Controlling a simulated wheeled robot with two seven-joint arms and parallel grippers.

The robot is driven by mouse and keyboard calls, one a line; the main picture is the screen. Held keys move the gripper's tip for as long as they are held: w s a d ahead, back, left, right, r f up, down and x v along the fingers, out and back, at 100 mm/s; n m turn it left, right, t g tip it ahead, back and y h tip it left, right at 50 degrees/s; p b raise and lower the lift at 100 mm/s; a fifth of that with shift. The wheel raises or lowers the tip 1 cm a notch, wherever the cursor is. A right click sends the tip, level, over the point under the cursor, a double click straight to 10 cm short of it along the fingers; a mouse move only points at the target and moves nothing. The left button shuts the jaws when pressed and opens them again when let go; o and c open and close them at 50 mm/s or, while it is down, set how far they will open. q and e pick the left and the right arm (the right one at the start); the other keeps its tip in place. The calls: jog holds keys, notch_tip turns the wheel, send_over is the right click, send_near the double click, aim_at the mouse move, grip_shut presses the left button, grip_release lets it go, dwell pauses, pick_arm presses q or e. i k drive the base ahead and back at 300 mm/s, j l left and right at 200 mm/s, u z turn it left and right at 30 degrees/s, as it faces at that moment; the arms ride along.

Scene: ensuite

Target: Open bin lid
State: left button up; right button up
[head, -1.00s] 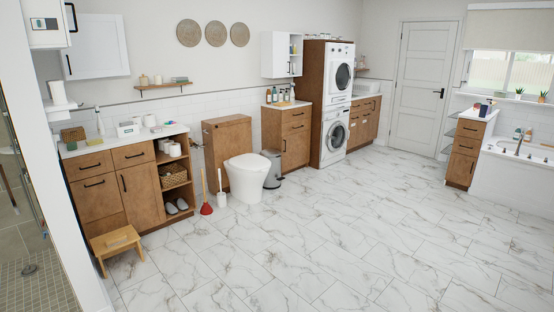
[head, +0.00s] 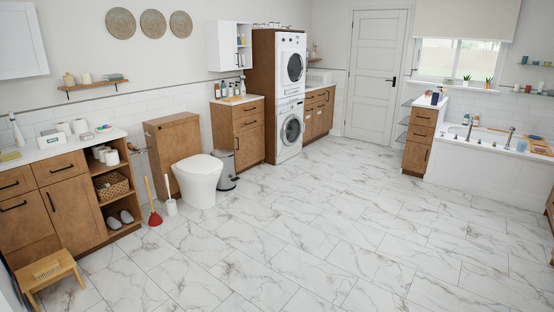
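The bin (head: 223,170) is a small grey cylinder with a dark base. It stands on the floor between the white toilet and a wooden cabinet. Its lid (head: 222,155) appears to be down, though it is small in the view. The toilet partly hides the bin's left side. Neither of my grippers is in view.
The toilet (head: 196,178) stands just left of the bin, and the wooden cabinet (head: 239,130) is behind it. A red plunger (head: 154,217) and a toilet brush (head: 170,207) stand left of the toilet. A step stool (head: 47,272) is at lower left. The marble floor (head: 300,235) is widely clear.

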aim_at(223, 151)
jog(key=i, duration=4.55)
jog(key=i+u, duration=0.1)
jog(key=i, duration=0.8)
jog(key=i+l+u, duration=0.1)
jog(key=i, duration=0.85)
jog(key=l, duration=0.1)
